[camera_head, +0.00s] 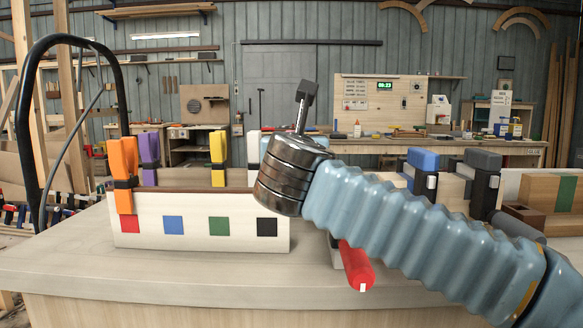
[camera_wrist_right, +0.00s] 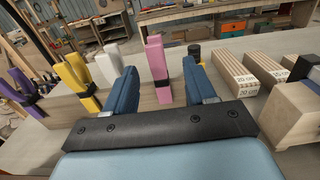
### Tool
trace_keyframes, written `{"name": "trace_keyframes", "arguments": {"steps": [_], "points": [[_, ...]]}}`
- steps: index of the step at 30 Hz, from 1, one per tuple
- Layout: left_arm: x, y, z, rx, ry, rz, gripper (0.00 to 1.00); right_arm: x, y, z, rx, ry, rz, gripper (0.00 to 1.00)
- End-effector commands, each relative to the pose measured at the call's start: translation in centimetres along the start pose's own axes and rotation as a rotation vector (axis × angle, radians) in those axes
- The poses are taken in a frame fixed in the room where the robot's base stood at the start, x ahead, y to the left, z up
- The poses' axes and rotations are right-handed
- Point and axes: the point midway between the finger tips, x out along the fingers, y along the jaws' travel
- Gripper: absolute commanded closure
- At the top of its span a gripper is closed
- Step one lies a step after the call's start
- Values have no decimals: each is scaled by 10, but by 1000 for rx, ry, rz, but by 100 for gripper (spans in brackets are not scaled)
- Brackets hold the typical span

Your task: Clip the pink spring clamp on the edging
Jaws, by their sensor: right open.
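The pink spring clamp (camera_wrist_right: 156,62) stands upright in the right wrist view, with its black band and lower jaws in sight. My right gripper (camera_wrist_right: 159,69) is open and empty. Its two blue fingers frame the clamp in the picture, but I cannot tell how far ahead the clamp is. In the head view the right arm hides the pink clamp. The pale board (camera_head: 190,241) has a brown edging (camera_head: 200,189) along its top and red, blue, green and black squares on its face. The orange clamp (camera_head: 125,170) sits on its left end. My left gripper is out of view.
Purple (camera_head: 149,150) and yellow (camera_head: 218,148) clamps stand behind the board; a white clamp (camera_wrist_right: 106,68) stands left of the pink one. Wood blocks (camera_wrist_right: 236,77) lie to the right. A red-handled tool (camera_head: 357,267) lies under my arm. The table front (camera_head: 130,275) is clear.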

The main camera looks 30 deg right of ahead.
Motion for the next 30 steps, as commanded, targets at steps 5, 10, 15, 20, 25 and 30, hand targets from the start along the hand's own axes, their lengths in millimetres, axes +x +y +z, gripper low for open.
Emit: {"name": "trace_keyframes", "arguments": {"steps": [5,10,15,20,25,30], "points": [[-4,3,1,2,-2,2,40,22,5,6,-1,1,-1,45],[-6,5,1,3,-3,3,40,47,8,7,-1,1,-1,45],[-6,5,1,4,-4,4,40,53,7,7,0,-1,-1,45],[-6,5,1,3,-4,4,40,53,7,7,0,-1,-1,49],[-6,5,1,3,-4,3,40,53,7,7,0,0,-1,75],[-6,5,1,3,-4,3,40,52,7,7,0,0,-1,100]]}}
